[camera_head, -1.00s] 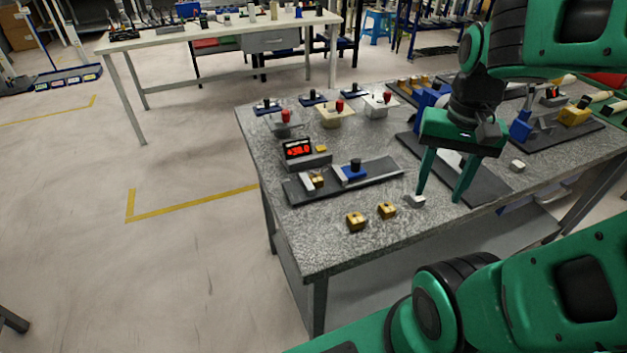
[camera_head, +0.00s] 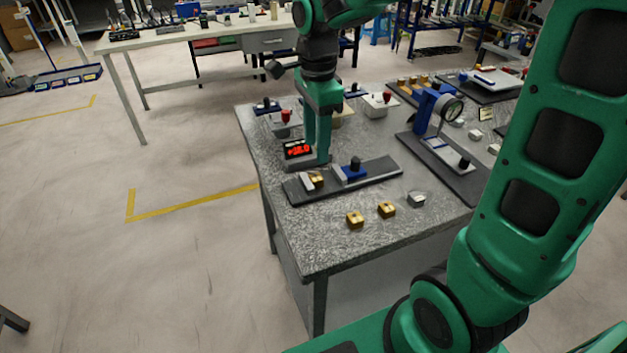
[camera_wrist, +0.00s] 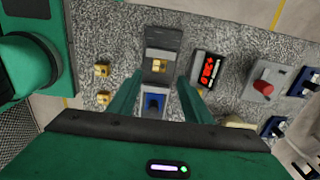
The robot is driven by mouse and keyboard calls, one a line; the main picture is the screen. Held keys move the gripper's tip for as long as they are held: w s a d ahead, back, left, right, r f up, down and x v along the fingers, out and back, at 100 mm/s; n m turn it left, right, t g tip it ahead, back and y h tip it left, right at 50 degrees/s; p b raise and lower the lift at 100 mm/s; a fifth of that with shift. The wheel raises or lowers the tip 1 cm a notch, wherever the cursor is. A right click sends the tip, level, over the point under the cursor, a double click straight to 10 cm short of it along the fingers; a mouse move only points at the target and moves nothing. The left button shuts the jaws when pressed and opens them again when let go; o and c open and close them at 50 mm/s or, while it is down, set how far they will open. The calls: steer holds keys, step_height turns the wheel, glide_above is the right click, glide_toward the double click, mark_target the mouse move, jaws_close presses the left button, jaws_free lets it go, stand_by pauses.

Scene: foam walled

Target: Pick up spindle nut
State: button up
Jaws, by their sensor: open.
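A brass block, which looks like a spindle nut (camera_head: 317,177), sits in the dark fixture rail (camera_head: 381,173) beside a grey block and a blue slide. It also shows in the wrist view (camera_wrist: 159,66), just ahead of and between my fingertips. Two similar brass blocks lie loose near the table's front edge, one left (camera_head: 355,219) and one right (camera_head: 387,209). I cannot tell for certain which one the task names. My gripper (camera_head: 317,155) points down above the fixture, near the digital display. Its fingers (camera_wrist: 160,79) are apart with nothing between them.
The red-lit display (camera_head: 298,150) stands close to the fingers. A blue dial-gauge stand (camera_head: 425,108) is at right. A small light grey part (camera_head: 416,199) lies near the front edge. Bare tabletop lies at front left.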

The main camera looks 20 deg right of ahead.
mark_target(316, 177)
step_height(316, 177, down, 9)
steer(key=shift+r, duration=0.1)
stand_by(0.5)
steer(key=shift+c, duration=0.6)
jaws_close()
